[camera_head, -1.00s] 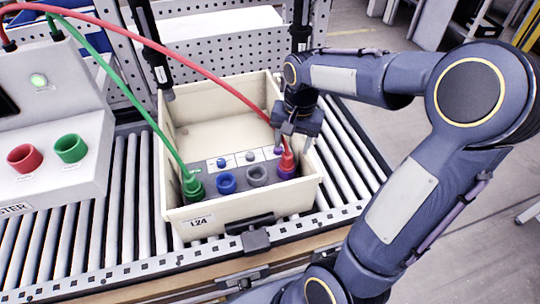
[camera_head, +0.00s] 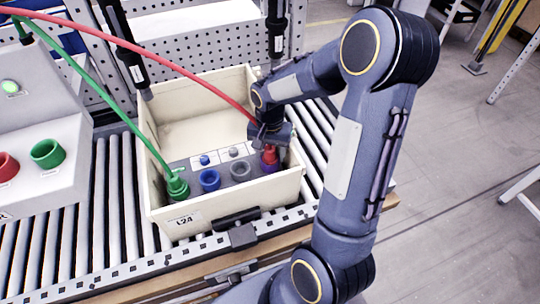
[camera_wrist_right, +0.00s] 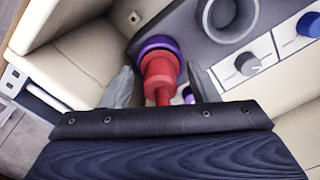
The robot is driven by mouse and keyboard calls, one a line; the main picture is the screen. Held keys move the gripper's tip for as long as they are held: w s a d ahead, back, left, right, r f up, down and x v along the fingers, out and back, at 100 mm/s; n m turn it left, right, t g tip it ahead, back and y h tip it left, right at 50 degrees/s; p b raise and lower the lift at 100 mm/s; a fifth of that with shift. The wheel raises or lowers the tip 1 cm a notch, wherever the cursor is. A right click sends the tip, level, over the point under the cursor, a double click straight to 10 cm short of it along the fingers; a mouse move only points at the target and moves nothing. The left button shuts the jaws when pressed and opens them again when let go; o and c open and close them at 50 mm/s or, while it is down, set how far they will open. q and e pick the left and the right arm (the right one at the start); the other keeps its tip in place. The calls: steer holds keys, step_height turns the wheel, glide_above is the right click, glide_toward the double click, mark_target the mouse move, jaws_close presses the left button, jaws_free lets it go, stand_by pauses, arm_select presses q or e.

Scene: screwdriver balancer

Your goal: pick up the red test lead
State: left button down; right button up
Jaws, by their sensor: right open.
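The red test lead's plug (camera_head: 270,157) stands in the purple socket (camera_head: 271,168) at the right end of the panel in the cream crate. Its red cable (camera_head: 180,68) arcs away to the upper left. My right gripper (camera_head: 268,139) is just above the plug in the head view. In the right wrist view the open fingers (camera_wrist_right: 160,78) lie on either side of the red plug (camera_wrist_right: 159,68), with visible gaps. The purple socket (camera_wrist_right: 155,45) shows beyond the plug. My left gripper is not in view.
The cream crate (camera_head: 165,214) rests on a roller conveyor (camera_head: 128,200); its walls stand close around the right gripper. A green lead's plug (camera_head: 177,185) sits at the panel's left. Blue (camera_head: 210,179) and grey (camera_head: 241,170) sockets lie between. A tester box (camera_head: 40,110) is at left.

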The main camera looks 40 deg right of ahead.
steer(key=c, duration=1.2)
steer(key=shift+o, duration=0.2)
steer(key=shift+r, duration=0.1)
steer(key=shift+r, duration=0.55)
steer(key=s+a+r+b, duration=0.1)
steer(key=s+a+r, duration=0.8)
steer(key=a+r, duration=0.1)
steer(key=shift+a+r+b, duration=0.4)
steer(key=shift+r, duration=0.5)
